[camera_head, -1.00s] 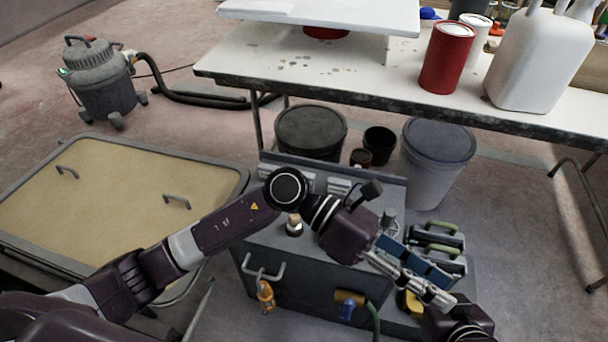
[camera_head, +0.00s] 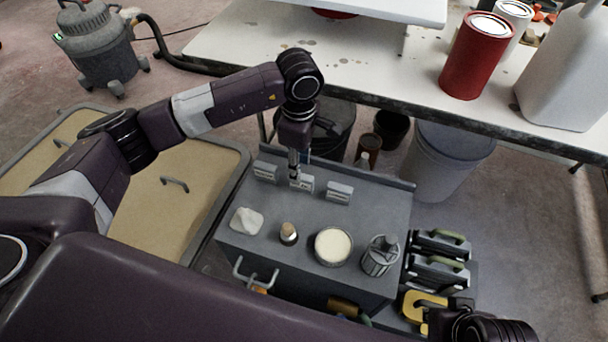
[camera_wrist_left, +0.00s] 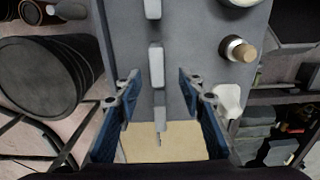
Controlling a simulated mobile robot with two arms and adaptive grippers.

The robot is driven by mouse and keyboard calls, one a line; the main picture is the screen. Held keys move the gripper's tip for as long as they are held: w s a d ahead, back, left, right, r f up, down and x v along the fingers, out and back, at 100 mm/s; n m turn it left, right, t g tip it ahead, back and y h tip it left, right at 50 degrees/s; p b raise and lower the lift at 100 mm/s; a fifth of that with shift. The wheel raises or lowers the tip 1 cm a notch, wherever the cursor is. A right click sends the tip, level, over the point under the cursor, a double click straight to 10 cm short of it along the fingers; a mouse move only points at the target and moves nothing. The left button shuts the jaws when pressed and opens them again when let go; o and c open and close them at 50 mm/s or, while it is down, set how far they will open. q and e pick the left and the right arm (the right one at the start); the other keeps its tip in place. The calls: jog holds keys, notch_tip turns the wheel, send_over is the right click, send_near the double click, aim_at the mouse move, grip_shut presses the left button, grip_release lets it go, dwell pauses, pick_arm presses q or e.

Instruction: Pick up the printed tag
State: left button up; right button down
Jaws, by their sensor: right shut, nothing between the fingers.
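Several small pale printed tags stand in a row along the back of the grey cart top: a left one (camera_head: 265,171), a middle one (camera_head: 304,184) and a right one (camera_head: 339,192). Their print is too small to read. My left gripper (camera_head: 295,178) points down over the row at the middle tag. In the left wrist view its blue fingers (camera_wrist_left: 158,79) are spread apart, with the middle tag (camera_wrist_left: 157,65) between and below them; I cannot tell the remaining height. My right gripper (camera_head: 462,308) is low at the right, shut and empty, mostly cut off.
A raised rim and buckets lie behind. The worktable (camera_head: 235,45) is beyond.

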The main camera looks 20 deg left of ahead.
aim_at(302, 183)
pick_arm(q)
jog(key=f, duration=0.4)
jog(key=f+b, duration=0.1)
jog(key=f, duration=0.1)
jog(key=shift+w+f, duration=0.1)
jog(key=shift+w, duration=0.15)
jog(key=shift+c, duration=0.6)
grip_shut()
